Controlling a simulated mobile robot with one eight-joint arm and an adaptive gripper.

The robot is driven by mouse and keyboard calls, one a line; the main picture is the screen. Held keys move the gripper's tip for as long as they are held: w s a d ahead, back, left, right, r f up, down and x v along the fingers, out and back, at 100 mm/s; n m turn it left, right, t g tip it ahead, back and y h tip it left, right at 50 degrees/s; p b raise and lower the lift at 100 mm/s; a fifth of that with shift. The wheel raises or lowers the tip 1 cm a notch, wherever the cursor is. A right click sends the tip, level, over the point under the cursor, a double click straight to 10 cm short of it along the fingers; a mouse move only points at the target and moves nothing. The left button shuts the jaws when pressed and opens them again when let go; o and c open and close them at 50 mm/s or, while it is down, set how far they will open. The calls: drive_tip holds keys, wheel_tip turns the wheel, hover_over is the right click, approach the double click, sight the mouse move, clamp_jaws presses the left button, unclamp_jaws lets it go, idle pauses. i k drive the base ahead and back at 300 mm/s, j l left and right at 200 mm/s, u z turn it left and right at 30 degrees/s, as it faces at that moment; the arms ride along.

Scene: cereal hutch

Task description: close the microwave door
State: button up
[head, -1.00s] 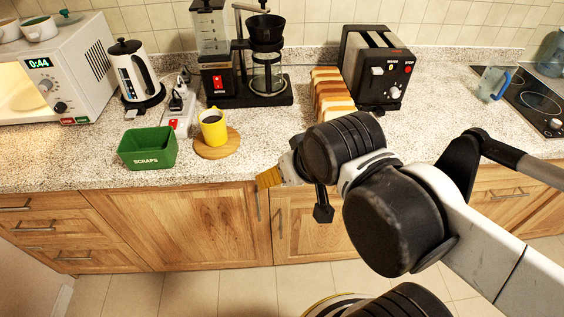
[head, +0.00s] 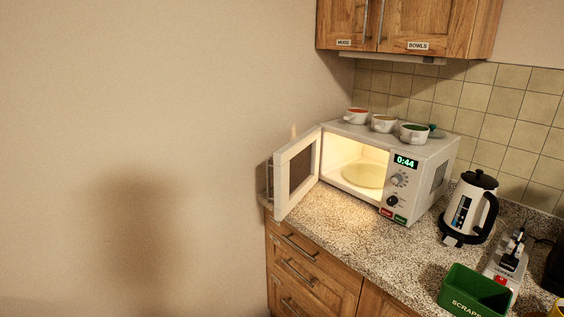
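The white microwave (head: 424,165) stands on the speckled counter near the wall corner. Its display reads 0:44 and its lit inside shows a pale round turntable (head: 367,173). The microwave door (head: 297,172) is hinged on the left side and stands wide open, swung out toward the counter's front left edge. The door's outer face and any handle on it are mostly hidden. My gripper is not in this view.
Several bowls or mugs, one of them white (head: 383,123), sit on top of the microwave. A white kettle (head: 468,208), a power strip (head: 505,265) and a green scraps bin (head: 474,291) stand to the right. Bare wall (head: 140,130) fills the left. The counter before the microwave is clear.

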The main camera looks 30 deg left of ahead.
sight(296, 164)
drive_tip(key=i+j, duration=0.1)
drive_tip(key=j, duration=1.7)
drive_tip(key=i+j+z, duration=0.15)
drive_tip(key=j, duration=1.6)
drive_tip(key=k, duration=0.05)
